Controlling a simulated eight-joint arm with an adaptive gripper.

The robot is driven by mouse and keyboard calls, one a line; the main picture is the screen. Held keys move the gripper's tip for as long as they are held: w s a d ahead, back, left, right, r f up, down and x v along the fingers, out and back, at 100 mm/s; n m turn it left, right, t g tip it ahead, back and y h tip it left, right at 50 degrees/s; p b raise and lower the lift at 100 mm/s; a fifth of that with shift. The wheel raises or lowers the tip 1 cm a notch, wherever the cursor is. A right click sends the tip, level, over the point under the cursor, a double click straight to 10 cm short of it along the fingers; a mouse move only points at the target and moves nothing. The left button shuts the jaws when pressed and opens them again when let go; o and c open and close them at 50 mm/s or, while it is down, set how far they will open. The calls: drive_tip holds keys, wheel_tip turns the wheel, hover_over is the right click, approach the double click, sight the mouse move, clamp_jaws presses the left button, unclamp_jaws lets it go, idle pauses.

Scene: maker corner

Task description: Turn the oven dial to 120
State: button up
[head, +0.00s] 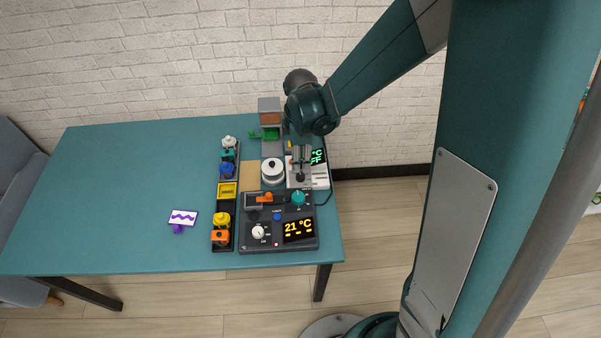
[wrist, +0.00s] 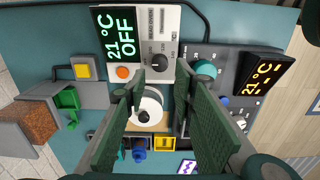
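A white unit (wrist: 152,22) has a display (wrist: 117,42) reading 21 °C OFF and a black dial (wrist: 160,62). Its small print is too blurred to read, so I cannot confirm that it is the oven. In the head view, this white unit (head: 321,183) is partly hidden by my arm. My gripper (wrist: 156,82) is open and empty, with its two dark green fingers apart. In the wrist view, the black dial shows just beyond the gap between the fingertips. I cannot tell whether a finger touches it.
A dark panel (head: 250,205) in front has a teal knob (head: 298,198), a white dial (head: 258,232) and a 21 °C display (head: 299,230). A white round part (head: 273,171) stands left of the white unit. A black tray (head: 224,200) holds coloured parts. The table's left side is mostly clear.

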sight(300, 175)
drive_tip(key=shift+f, duration=0.1)
drive_tip(key=shift+f+b, duration=0.6)
drive_tip(key=shift+f, duration=3.2)
drive_tip(key=c, duration=0.6)
